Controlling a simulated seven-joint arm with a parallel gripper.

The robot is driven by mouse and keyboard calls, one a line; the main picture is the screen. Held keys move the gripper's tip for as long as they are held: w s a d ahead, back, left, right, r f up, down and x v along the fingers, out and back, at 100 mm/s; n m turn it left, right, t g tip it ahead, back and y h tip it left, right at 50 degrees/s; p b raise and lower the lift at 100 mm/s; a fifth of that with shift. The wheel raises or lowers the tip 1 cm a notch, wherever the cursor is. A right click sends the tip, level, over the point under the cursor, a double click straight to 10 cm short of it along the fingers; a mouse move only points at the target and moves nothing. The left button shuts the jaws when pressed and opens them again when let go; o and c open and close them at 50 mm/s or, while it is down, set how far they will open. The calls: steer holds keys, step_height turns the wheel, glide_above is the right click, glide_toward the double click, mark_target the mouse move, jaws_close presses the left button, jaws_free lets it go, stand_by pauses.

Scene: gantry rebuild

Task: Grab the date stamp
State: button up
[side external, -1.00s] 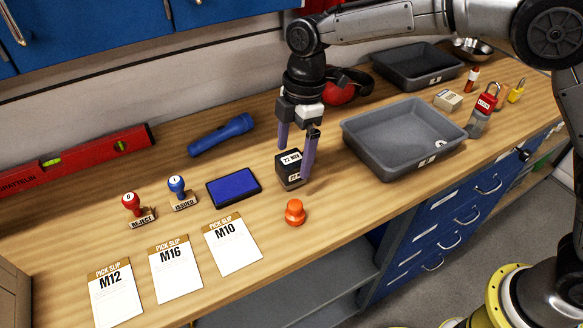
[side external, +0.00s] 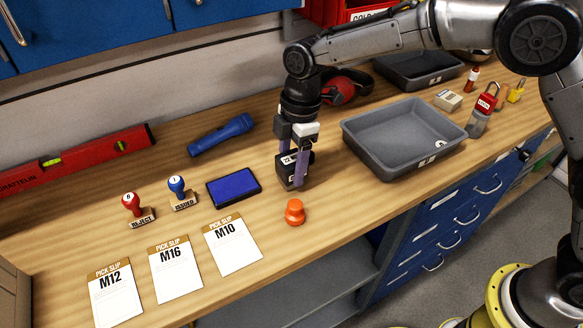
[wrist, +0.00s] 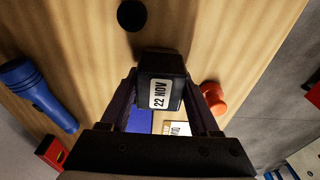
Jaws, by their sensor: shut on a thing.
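The date stamp (side external: 287,172) is a black block with white labels, standing on the wooden bench. In the wrist view the date stamp (wrist: 160,82) shows a label reading "22 NOV". My gripper (side external: 295,178) points down over it with one finger on each side, shut on the block. In the wrist view both fingers of my gripper (wrist: 165,100) press against its sides. The block's lower part is partly hidden by the near finger in the side view. It appears to rest on the bench.
A blue ink pad (side external: 234,187) lies left of the stamp, and an orange knob-shaped piece (side external: 295,212) stands just in front. A grey tray (side external: 404,135) is to the right.

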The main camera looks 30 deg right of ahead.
steer(key=shift+c, duration=0.7)
steer(key=shift+r, duration=0.1)
